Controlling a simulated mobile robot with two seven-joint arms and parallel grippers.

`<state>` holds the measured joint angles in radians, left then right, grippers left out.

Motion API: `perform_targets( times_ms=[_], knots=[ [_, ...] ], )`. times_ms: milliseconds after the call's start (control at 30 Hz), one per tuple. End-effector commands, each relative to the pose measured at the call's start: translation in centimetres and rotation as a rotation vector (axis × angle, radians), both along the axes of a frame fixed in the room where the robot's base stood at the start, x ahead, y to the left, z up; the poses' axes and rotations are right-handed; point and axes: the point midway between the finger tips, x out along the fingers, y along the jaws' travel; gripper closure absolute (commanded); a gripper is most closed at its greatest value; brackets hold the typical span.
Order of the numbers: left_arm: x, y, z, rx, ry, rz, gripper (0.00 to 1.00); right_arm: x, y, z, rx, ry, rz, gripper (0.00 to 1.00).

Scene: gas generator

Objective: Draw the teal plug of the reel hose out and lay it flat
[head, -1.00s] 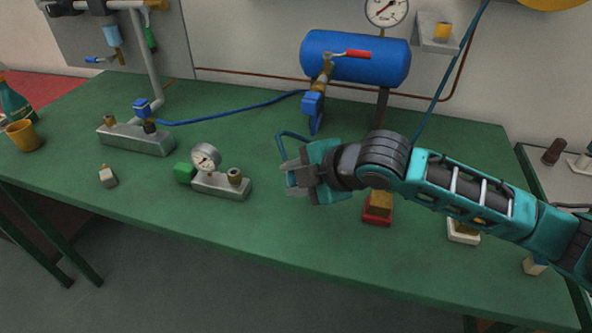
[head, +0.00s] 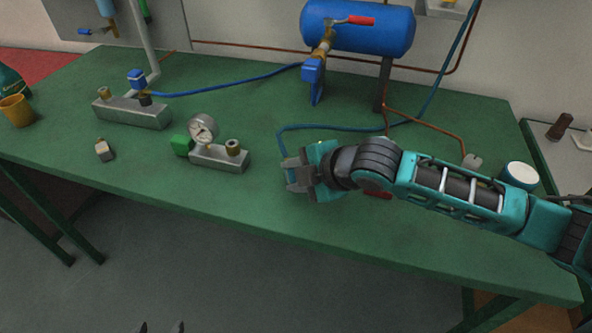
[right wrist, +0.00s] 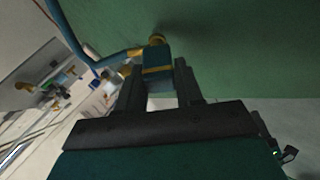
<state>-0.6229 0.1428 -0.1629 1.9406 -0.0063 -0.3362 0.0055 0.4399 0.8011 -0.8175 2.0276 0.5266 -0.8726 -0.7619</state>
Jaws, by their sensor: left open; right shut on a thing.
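My right gripper (head: 297,177) is shut on the teal plug (right wrist: 157,72), near the front middle of the bench. In the right wrist view the plug sits between the fingers, with a yellow band and a brass end towards the green bench top. I cannot tell whether that end touches it. In the head view the gripper mostly hides the plug. The teal hose (head: 335,127) loops from the gripper back over the bench and up to the right. The plug is apart from the gauge manifold (head: 218,157). Only the spread fingertips of my left gripper (head: 161,328) show, at the bottom edge.
The gauge manifold with a green block (head: 182,145) stands left of my right gripper. A blue tank (head: 358,28) stands behind. The front strip of the green bench (head: 190,195) is clear.

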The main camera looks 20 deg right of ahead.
Motion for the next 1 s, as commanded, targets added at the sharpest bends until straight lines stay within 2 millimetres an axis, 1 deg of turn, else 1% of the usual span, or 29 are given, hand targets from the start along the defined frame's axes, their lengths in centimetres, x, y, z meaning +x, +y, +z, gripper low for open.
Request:
perform_targets(
  times_ms=[133, 167, 467, 767, 867, 1000],
  knots=[
    [-0.1, 0.0, -0.1, 0.0, 0.003, -0.001, 0.36, 0.0, 0.0, 0.1, 0.001, -0.001, 0.0, 1.0],
    [-0.2, 0.0, -0.1, 0.0, 0.003, -0.001, 0.36, 0.0, 0.0, 0.1, 0.001, -0.001, 0.0, 0.63],
    [-0.2, 0.0, -0.1, 0.001, 0.005, -0.001, 0.36, 0.0, 0.0, 0.0, 0.0, -0.001, 0.0, 0.34],
    [-0.2, 0.0, -0.1, 0.001, 0.005, -0.001, 0.36, -0.2, -0.1, 0.2, -0.001, 0.001, 0.0, 0.34],
    [-0.2, 0.0, 0.1, 0.001, 0.005, -0.001, 0.36, -0.7, -0.6, 0.7, -0.002, 0.0, -0.001, 0.34],
    [-0.2, 0.0, 0.4, 0.001, 0.005, -0.001, 0.36, -2.3, -1.6, 2.4, -0.004, -0.001, 0.0, 0.34]
  ],
)
